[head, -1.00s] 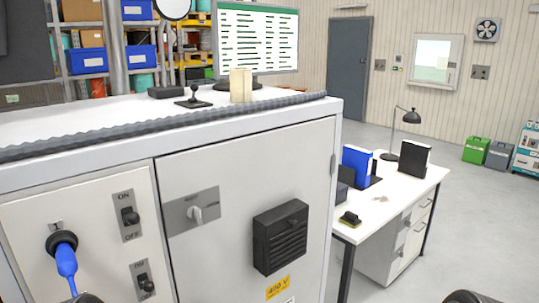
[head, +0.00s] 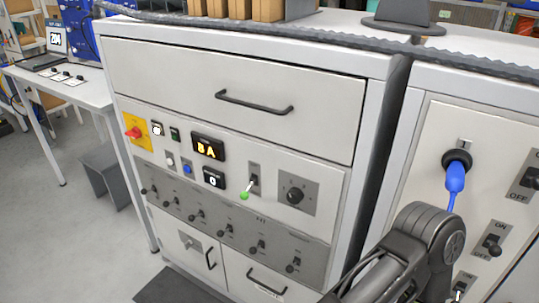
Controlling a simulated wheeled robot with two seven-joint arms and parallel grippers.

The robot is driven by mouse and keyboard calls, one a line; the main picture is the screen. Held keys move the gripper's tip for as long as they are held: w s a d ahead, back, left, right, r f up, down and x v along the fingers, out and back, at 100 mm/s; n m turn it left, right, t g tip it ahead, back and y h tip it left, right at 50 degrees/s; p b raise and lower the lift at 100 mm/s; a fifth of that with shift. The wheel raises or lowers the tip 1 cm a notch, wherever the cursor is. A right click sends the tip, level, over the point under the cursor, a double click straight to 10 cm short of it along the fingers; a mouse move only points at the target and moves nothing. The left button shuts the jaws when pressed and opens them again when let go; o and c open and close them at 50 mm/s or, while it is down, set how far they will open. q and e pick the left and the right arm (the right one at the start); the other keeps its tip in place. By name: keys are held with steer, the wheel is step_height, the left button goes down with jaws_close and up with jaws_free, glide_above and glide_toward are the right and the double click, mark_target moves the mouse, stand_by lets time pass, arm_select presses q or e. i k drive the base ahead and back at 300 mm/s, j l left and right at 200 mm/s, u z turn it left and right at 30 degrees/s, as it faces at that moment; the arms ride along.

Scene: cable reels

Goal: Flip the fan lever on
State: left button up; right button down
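A lever with a round green tip (head: 244,195) sticks out from a small grey plate on the front of the left cabinet (head: 230,75), pointing down and to the left. Its label is too small to read. A row of small dark toggle levers (head: 227,227) runs along a grey strip below it. On the right cabinet, ON/OFF toggle switches (head: 494,243) are mounted; no label naming a fan can be read. A dark link of my arm crosses the lower right, in front of the cabinets. Neither gripper's fingers show.
A dial (head: 295,194), an orange "8A" display (head: 208,147) and a red knob (head: 134,132) share the panel. A drawer handle (head: 254,103) juts out above. A blue plug (head: 455,180) sits in the right cabinet. A white table (head: 60,82) stands left; the floor between is mostly clear.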

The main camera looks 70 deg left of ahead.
mark_target(244, 195)
steer(key=u, duration=2.85)
